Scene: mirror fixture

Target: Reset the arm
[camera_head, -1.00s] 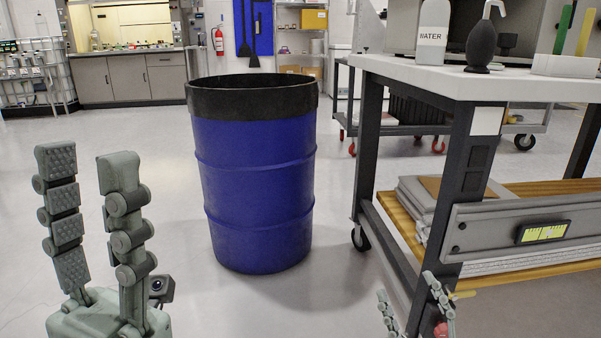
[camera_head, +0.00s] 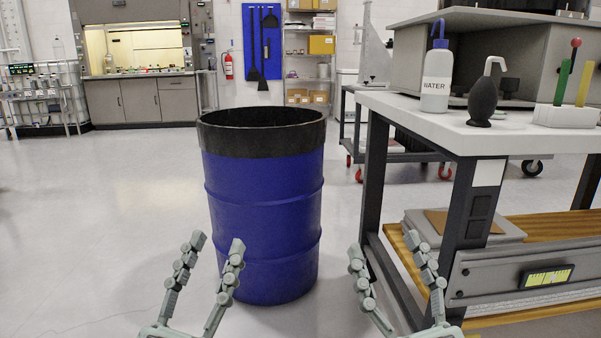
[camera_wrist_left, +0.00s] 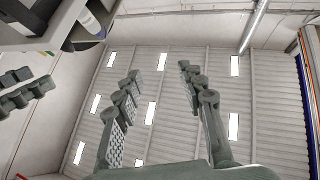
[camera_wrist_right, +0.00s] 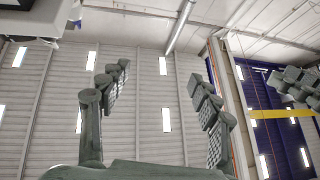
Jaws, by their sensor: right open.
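My left gripper (camera_head: 216,242) is at the lower left of the head view, its fingers pointing up and spread apart, in front of the lower part of the blue barrel (camera_head: 262,205). It is open and empty. My right gripper (camera_head: 388,252) is at the lower right of the head view, also upright, open and empty, in front of the workbench leg. In the left wrist view the two fingers (camera_wrist_left: 157,80) stand apart with only wall and ceiling behind. In the right wrist view the fingers (camera_wrist_right: 158,82) are likewise apart with nothing between them.
A workbench (camera_head: 420,112) stands at the right, with a water bottle (camera_head: 437,75), a black bulb blower (camera_head: 482,100) and a white holder (camera_head: 566,117) on top. A wheeled cart (camera_head: 405,155) is behind it. The floor (camera_head: 90,220) at the left is clear.

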